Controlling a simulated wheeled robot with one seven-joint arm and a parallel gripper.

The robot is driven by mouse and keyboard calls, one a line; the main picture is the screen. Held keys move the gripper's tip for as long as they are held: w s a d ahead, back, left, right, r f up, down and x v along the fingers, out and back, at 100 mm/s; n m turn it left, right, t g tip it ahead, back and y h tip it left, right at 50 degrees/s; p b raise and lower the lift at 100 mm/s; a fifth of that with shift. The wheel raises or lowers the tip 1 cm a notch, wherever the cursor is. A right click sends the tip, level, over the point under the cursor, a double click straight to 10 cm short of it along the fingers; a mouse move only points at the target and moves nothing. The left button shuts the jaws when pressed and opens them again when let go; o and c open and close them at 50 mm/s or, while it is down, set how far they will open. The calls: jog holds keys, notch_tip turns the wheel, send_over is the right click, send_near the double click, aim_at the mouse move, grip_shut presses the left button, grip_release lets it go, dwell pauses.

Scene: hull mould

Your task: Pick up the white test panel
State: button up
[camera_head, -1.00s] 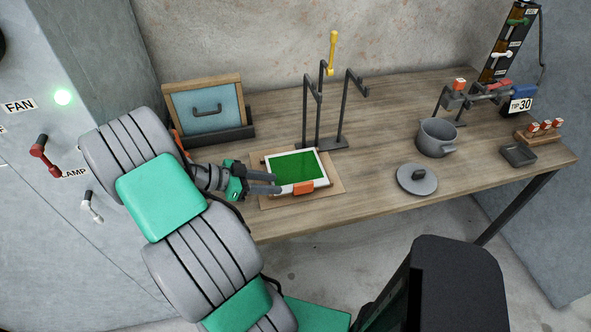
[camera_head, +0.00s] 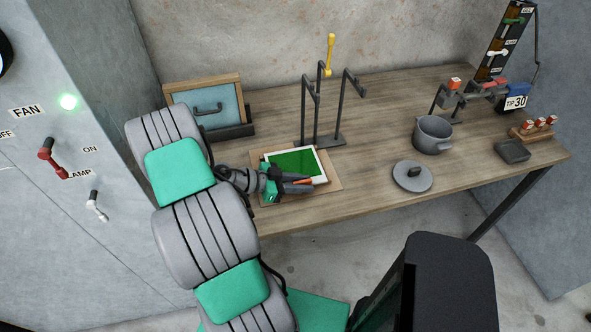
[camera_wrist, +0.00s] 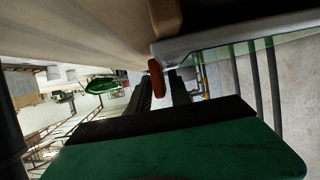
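The white test panel (camera_head: 318,164) is a white-rimmed board with a green face and an orange handle on its front edge. It lies on a brown board (camera_head: 334,185) on the bench. My gripper (camera_head: 303,183) is at the panel's front edge, its fingers pointing right, one on each side of the orange handle (camera_head: 302,182). In the wrist view the handle (camera_wrist: 156,78) stands between the two dark fingers, with a narrow gap on the right finger's side. The fingers look open. They hide part of the handle and the panel's front left corner.
A dark stand with hooks (camera_head: 330,140) and a yellow tool rises just behind the panel. A blue-fronted box (camera_head: 208,106) stands at the back left. A grey pot (camera_head: 432,136) and its lid (camera_head: 412,176) sit to the right. The wall cabinet (camera_head: 60,200) is close on the left.

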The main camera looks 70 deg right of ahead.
grip_shut()
dwell(1.1)
